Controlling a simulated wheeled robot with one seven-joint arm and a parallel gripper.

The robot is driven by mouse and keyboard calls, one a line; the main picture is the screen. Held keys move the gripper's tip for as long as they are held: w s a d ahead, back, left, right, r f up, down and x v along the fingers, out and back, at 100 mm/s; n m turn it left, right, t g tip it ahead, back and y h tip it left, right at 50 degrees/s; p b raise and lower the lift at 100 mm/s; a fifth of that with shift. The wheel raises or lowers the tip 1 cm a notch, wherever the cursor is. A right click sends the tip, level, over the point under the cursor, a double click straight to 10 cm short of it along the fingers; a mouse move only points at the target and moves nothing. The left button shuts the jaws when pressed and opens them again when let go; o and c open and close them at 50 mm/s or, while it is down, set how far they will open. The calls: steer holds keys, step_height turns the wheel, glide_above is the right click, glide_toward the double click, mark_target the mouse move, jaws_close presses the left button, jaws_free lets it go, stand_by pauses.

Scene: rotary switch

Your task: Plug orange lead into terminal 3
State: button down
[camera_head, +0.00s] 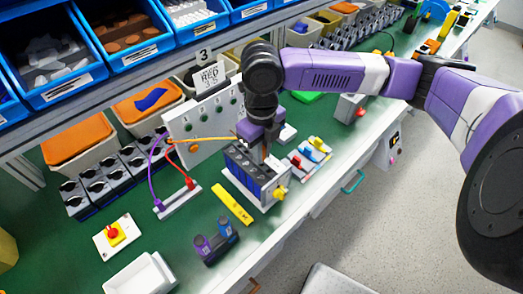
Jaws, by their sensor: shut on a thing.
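An orange lead (210,139) runs right from the left side of the white panel (205,128) to my gripper. My gripper (265,152) points down over a grey-and-blue terminal block (247,178) with a yellow knob (281,192) at its right end. It is shut on the end of the orange lead. My gripper and arm hide the plug tip, so I cannot tell whether it is in the block or above it. The terminal numbers are too small to read. A card (204,55) marked 3 stands behind, above a sign (209,76) reading RED.
A purple lead (151,170) and a red lead (183,170) run down to a white strip (180,203) at the left. A yellow label bar (233,205), a holder (215,243) with purple and blue pieces, and a red-button box (114,235) lie in front. Colored connectors (310,152) lie right.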

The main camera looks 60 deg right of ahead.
steer(key=shift+f+b, duration=0.9)
steer(key=shift+f, duration=0.3)
steer(key=c, duration=1.3)
jaws_free()
steer(key=shift+r, duration=0.1)
step_height(320, 180, up, 8)
steer(key=shift+f, duration=0.15)
